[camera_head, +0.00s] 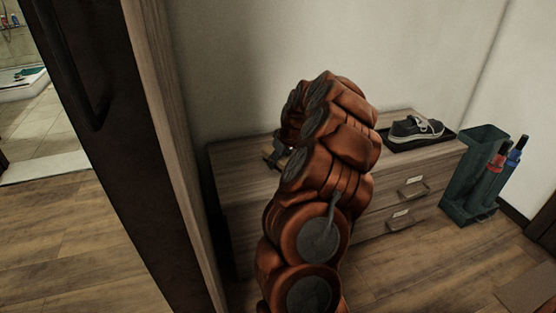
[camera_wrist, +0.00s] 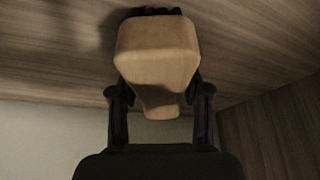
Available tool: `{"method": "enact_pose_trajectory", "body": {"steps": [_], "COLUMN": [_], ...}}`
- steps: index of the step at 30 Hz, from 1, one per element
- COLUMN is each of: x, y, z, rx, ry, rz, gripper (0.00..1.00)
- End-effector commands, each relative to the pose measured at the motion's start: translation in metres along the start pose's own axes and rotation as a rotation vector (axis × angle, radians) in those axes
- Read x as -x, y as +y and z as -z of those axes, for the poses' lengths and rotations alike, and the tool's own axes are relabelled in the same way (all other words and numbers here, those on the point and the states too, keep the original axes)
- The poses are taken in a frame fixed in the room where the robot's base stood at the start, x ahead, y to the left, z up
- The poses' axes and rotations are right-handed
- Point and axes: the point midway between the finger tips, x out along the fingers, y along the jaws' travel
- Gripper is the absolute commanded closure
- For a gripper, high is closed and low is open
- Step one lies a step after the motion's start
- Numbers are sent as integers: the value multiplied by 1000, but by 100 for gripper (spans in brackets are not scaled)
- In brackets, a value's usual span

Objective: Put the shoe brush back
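The shoe brush (camera_wrist: 157,52) fills the middle of the wrist view. It has a tan, block-like body with a narrower end, and a dark strip, perhaps bristles, along its upper edge. My gripper (camera_wrist: 158,88) has one black finger on each side of it and appears shut on it. The fingertips are partly hidden behind the brush. In the head view my gripper (camera_head: 274,154) is a small dark shape over the left part of the wooden cabinet's top (camera_head: 240,160), mostly hidden by my arm. The brush cannot be made out clearly there.
A dark sneaker (camera_head: 415,128) stands on a black tray (camera_head: 440,138) at the cabinet's right end. A green umbrella stand (camera_head: 466,185) with red and blue umbrellas is right of the cabinet. A dark door frame (camera_head: 105,120) rises at left. Open floor lies in front.

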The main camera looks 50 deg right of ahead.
Motion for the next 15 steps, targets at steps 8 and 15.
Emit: {"method": "enact_pose_trajectory", "body": {"steps": [8, 15], "x": [0, 1], "y": [0, 0], "z": [0, 0], "rx": [0, 0], "ry": [0, 0], "rz": [0, 0], "gripper": [33, 33]}}
